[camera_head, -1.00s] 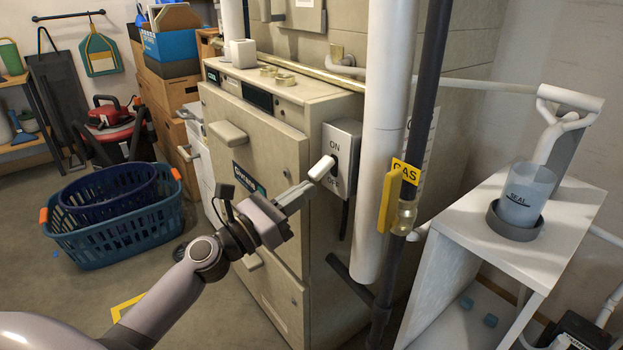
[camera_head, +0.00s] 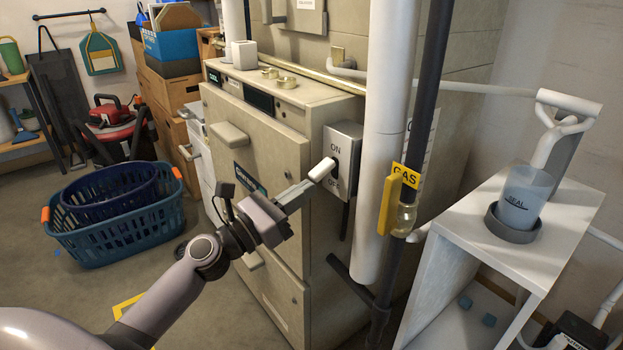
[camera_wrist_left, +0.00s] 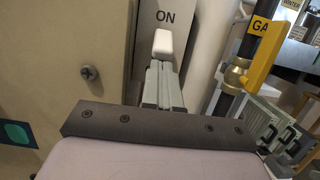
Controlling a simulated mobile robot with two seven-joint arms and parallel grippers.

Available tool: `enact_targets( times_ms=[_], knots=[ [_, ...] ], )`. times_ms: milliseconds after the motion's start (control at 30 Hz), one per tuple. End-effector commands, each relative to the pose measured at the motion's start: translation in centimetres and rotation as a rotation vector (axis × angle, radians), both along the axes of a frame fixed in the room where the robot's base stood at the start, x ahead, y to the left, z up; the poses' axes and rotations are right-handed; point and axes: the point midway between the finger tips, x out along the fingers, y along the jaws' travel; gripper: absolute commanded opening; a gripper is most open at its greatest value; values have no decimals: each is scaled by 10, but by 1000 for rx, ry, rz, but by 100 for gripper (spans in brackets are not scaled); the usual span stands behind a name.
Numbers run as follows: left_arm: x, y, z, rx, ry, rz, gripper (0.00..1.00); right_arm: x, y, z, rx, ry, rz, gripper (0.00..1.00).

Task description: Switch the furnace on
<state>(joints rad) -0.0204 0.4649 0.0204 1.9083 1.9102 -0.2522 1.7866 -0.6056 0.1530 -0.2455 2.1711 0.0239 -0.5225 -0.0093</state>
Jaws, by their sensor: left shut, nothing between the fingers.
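The beige furnace (camera_head: 268,205) stands in the middle of the head view. On its right side is a grey switch box (camera_head: 349,138) marked ON above and OFF below. A white-tipped switch handle (camera_head: 322,170) sticks out from the box at about mid height. My left gripper (camera_head: 308,184) is shut and empty, with its fingertips right at the white handle. In the left wrist view the white handle (camera_wrist_left: 163,42) is just beyond the fingertips; I cannot tell whether they touch. My right gripper is not in view.
A white vertical pipe (camera_head: 385,140) and a dark gas pipe with a yellow valve handle (camera_head: 389,204) stand just right of the switch. A white shelf (camera_head: 470,222) with a cup is further right. Blue laundry baskets (camera_head: 115,215) sit on the floor at left.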

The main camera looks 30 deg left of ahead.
Motion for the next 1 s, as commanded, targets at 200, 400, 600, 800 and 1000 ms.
enact_targets(
  times_ms=[200, 400, 600, 800, 1000],
  knots=[
    [1, 1, 0, -7, -13, 5, 0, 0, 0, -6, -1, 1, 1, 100],
    [1, 1, -7, -5, -12, 5, 0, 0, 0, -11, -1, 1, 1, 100],
    [-13, 7, -8, -3, -8, 4, 0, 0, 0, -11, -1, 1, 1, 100],
    [-32, 14, -10, -4, -6, 4, 0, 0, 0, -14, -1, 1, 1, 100],
    [-51, 22, -11, -3, -5, 3, 0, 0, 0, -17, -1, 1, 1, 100]
  ],
)
